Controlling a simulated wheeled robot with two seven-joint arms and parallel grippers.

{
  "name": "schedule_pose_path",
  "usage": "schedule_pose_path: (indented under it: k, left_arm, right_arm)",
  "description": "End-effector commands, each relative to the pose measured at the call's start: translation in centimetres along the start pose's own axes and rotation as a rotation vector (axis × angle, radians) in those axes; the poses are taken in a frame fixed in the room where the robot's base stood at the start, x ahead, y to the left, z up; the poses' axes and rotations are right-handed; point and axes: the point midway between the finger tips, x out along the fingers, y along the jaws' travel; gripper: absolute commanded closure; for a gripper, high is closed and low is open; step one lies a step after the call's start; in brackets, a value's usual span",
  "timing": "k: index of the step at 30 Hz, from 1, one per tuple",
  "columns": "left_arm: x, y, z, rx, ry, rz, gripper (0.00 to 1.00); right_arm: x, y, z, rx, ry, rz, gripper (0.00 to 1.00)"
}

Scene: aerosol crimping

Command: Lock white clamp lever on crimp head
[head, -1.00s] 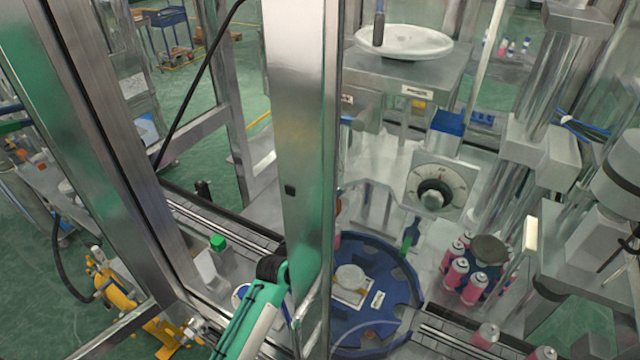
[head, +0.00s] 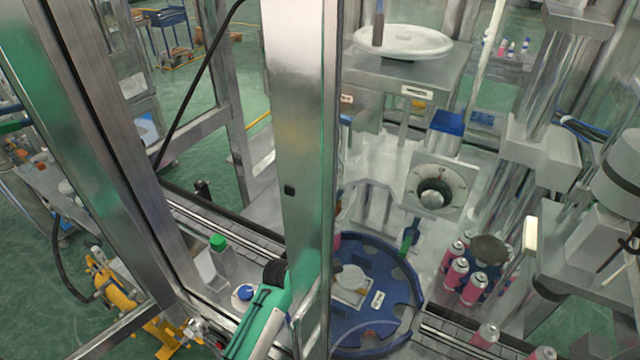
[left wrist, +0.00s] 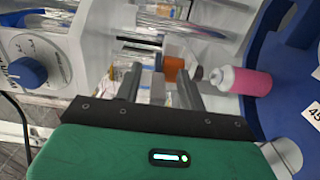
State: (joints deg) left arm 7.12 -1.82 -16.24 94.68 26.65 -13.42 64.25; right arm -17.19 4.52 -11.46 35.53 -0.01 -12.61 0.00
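A small white upright piece (head: 530,234), which looks like the white clamp lever, stands at the right beside the metal column of the crimping station in the head view. I cannot confirm it is the lever. My left arm enters the head view from the bottom, and its gripper is hidden behind the wide metal post. In the left wrist view my left gripper (left wrist: 160,85) has its two fingers apart with nothing held. An orange piece (left wrist: 173,69) beside a white part shows beyond the fingers' gap. The right gripper is not in view.
The metal post (head: 305,130) stands close to my left arm. A blue star wheel (head: 405,325) lies behind it. Pink cans (head: 473,288) stand to the right, and one pink can (left wrist: 245,82) is right of the fingers. A blue knob (left wrist: 27,72) is at left.

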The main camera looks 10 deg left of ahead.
Motion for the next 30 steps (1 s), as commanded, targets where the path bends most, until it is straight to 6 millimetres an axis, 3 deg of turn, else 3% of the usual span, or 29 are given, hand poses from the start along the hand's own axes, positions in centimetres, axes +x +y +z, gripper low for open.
schedule_pose_path:
  k: [5, 23, 30]
  left_arm:
    - [-0.3, 0.0, 0.0, 0.000, 0.001, 0.000, 0.60]
    - [-6.0, 0.0, 0.0, 0.001, 0.000, 0.000, 0.60]
    - [-6.5, 0.0, 0.0, 0.001, 0.001, 0.001, 0.60]
  right_arm:
    - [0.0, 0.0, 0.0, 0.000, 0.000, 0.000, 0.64]
    - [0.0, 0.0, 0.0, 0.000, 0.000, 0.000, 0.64]
    - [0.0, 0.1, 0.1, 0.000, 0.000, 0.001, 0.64]
